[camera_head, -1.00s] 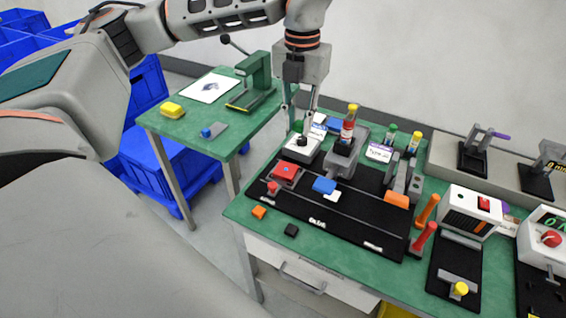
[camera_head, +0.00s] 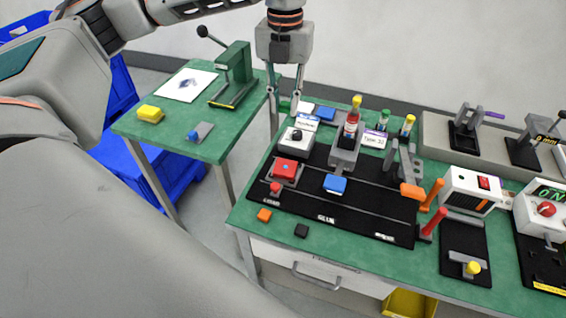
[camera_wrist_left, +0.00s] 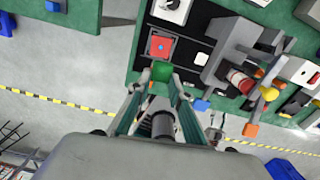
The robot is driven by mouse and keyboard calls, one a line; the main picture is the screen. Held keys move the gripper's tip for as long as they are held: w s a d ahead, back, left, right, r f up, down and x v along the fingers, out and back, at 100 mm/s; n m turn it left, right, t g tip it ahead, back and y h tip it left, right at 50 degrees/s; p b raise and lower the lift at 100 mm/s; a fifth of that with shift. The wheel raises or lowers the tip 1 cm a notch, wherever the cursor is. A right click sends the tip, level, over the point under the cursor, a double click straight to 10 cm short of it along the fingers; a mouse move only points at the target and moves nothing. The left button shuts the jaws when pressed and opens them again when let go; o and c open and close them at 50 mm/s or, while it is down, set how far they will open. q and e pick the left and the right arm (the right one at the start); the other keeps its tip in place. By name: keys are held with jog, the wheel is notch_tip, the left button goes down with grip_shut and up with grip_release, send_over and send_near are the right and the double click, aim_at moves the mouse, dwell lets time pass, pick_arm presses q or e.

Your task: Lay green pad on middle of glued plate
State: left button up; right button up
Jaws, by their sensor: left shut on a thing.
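My left gripper (camera_head: 284,108) is shut on the green pad, a small block (camera_wrist_left: 162,71) at the fingertips in the left wrist view. In the head view it hangs above the gap between the tables, left of and behind the white box with a black knob. A red square plate (camera_head: 286,168) with a small light dot sits in a grey-edged seat at the left of the black mat. It also shows in the wrist view (camera_wrist_left: 160,46), beyond the pad and apart from it. I cannot tell whether it is the glued plate. My right gripper is not in view.
The black mat (camera_head: 330,212) carries a blue block (camera_head: 335,185), the white knob box (camera_head: 296,139) and a grey stand with a red bottle (camera_head: 351,128). A side table (camera_head: 175,133) holds a green press (camera_head: 234,75). Orange and black blocks lie at the front edge.

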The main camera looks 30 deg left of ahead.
aim_at(285, 170)
pick_arm(q)
notch_tip(285, 170, down, 20)
jog(key=shift+r, duration=0.15)
dwell(0.4)
jog(key=shift+o, duration=1.4)
jog(key=o, duration=0.4)
jog(key=shift+r, duration=0.25)
notch_tip(285, 170, up, 12)
jog(key=shift+f, duration=0.15)
